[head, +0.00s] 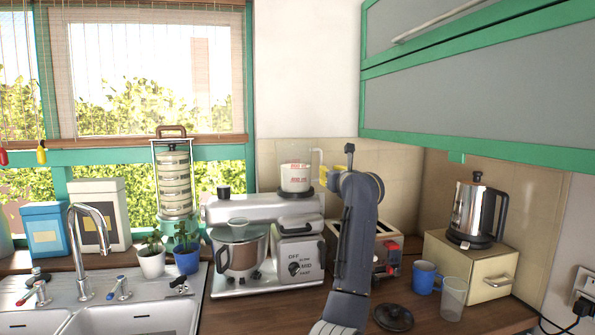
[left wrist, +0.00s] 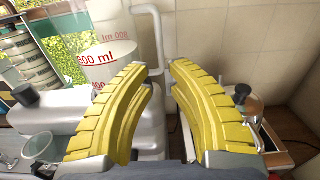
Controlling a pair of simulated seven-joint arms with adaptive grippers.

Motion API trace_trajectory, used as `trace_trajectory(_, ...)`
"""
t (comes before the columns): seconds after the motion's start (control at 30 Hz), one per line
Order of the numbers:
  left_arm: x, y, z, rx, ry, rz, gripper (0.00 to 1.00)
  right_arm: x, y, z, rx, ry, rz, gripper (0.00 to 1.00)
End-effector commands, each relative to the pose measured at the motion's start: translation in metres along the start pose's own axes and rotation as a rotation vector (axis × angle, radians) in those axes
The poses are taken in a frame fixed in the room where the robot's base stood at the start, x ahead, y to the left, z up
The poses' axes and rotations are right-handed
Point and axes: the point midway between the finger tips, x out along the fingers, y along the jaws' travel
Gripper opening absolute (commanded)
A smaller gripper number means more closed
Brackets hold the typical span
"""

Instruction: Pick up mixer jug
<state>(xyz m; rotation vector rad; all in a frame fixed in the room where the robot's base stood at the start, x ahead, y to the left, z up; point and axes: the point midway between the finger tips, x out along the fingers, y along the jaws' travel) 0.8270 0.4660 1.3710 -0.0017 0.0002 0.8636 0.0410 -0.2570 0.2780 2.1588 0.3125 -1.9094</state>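The mixer jug (head: 296,172) is clear with red markings and a white handle on its right side. It stands upright on top of the silver stand mixer (head: 262,213). In the left wrist view, the jug (left wrist: 104,62) is left of the fingers, and its handle (left wrist: 155,42) shows just beyond the gap between the fingertips. My left gripper (head: 336,164) is beside the handle, to the right of the jug. Its yellow fingers (left wrist: 162,72) are apart with nothing held between them. The lower arm hides part of the counter and toaster. My right gripper is not in view.
A toaster (head: 393,240) stands behind my arm. A black lid (head: 393,317), a blue mug (head: 425,278) and a clear cup (head: 453,298) are on the right counter. A kettle (head: 475,210) stands on a bread box (head: 470,262). Potted plants (head: 187,258) and the sink are left.

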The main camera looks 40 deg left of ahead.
Motion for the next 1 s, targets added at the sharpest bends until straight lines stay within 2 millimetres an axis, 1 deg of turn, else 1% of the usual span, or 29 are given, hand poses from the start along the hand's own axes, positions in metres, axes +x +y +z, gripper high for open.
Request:
trace_trajectory(0.03,0.009,0.001,0.001,0.002,0.0,0.001,0.16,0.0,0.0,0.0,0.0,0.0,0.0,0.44)
trace_trajectory(0.1,0.019,0.001,0.0,0.003,0.0,0.002,0.16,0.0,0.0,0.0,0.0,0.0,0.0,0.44)
trace_trajectory(0.2,0.03,0.0,0.001,0.002,0.0,0.001,0.16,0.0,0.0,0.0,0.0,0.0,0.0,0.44)
trace_trajectory(0.33,0.039,0.0,0.0,0.002,-0.001,0.0,0.16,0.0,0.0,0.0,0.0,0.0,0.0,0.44)
trace_trajectory(0.57,0.047,0.0,-0.001,0.003,0.0,0.0,0.16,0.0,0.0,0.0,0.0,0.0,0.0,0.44)
trace_trajectory(0.8,0.074,0.0,-0.003,0.004,-0.001,0.001,0.16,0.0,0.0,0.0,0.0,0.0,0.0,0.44)
trace_trajectory(1.0,0.089,-0.001,-0.003,0.003,-0.001,0.0,0.16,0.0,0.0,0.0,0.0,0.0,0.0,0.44)
